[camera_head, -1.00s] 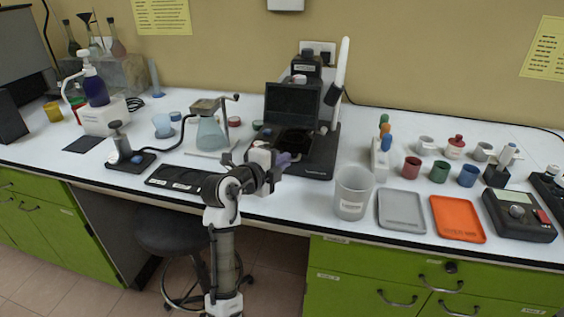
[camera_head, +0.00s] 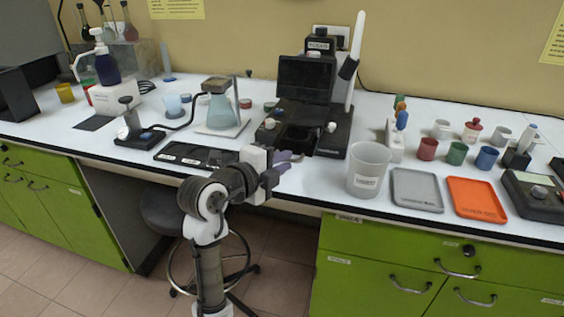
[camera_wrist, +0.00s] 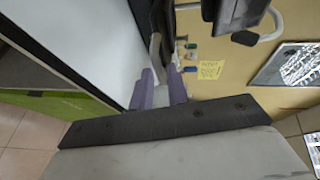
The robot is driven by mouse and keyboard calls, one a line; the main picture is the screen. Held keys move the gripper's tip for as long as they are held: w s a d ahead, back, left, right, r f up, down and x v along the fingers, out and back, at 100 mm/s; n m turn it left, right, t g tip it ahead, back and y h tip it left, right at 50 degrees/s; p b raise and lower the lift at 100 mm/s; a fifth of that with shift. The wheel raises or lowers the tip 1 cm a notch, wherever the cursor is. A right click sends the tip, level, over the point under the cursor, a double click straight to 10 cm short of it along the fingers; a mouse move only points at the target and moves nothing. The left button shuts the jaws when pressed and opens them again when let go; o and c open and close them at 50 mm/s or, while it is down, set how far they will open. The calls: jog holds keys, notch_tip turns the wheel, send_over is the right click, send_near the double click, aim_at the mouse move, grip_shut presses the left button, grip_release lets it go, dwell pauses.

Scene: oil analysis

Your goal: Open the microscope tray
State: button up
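The microscope is a black device with a dark upright panel (camera_head: 305,78) and a dark lower base (camera_head: 333,143), standing at the back middle of the white bench. Its tray area (camera_head: 297,136) is a dark recess low at its front; I cannot tell whether the tray is open. My gripper (camera_head: 287,164) has purple fingers and is at the bench's front edge, just in front of the microscope.
A clear beaker (camera_head: 368,170), a grey tray (camera_head: 416,190) and an orange tray (camera_head: 476,199) stand to the right. A black labelled mat (camera_head: 195,155) lies left of my gripper. A flask on a stand (camera_head: 219,108) is behind it. A stool (camera_head: 165,212) is below.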

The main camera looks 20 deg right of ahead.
jog(key=shift+o, duration=1.3)
jog(key=shift+a, duration=0.1)
jog(key=b+v, duration=0.2)
jog(key=v, duration=1.1)
jog(key=shift+s+a, duration=0.25)
